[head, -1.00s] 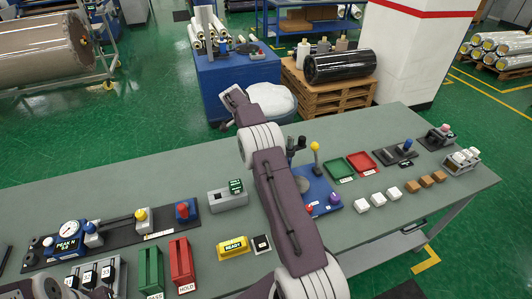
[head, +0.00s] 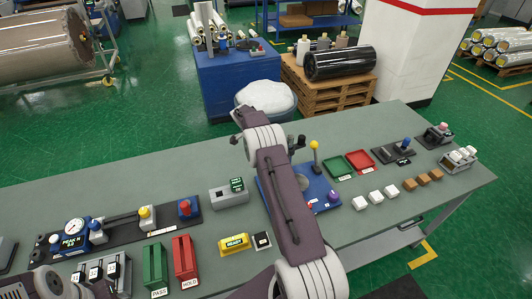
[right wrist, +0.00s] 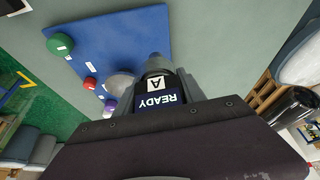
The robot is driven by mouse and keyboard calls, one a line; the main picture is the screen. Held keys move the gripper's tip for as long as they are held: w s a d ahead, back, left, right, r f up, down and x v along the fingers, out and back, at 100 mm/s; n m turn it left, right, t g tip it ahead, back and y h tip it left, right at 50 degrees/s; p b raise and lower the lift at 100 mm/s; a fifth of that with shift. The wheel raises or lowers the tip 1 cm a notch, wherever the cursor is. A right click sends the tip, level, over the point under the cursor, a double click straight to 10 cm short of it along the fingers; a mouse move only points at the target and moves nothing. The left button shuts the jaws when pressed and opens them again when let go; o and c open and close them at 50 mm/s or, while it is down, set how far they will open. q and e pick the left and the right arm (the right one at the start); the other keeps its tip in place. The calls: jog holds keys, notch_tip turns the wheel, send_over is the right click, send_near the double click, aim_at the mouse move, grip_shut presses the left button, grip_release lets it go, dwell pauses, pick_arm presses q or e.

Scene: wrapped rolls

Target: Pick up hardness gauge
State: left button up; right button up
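In the head view my right arm crosses the blue plate (head: 325,190) and hides most of the gauge and gripper. Only grey arm parts of mine show at the bottom left; my left gripper is out of view.
The table (head: 120,190) also holds a dial gauge fixture (head: 75,232), green (head: 154,264) and red (head: 184,257) bins, a yellow "READY" box (head: 234,244), small trays (head: 360,160) and white blocks (head: 376,197). The table's back-left stretch is clear.

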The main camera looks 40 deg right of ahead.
grip_shut()
jog(key=shift+d, duration=0.1)
jog(key=shift+r, duration=0.1)
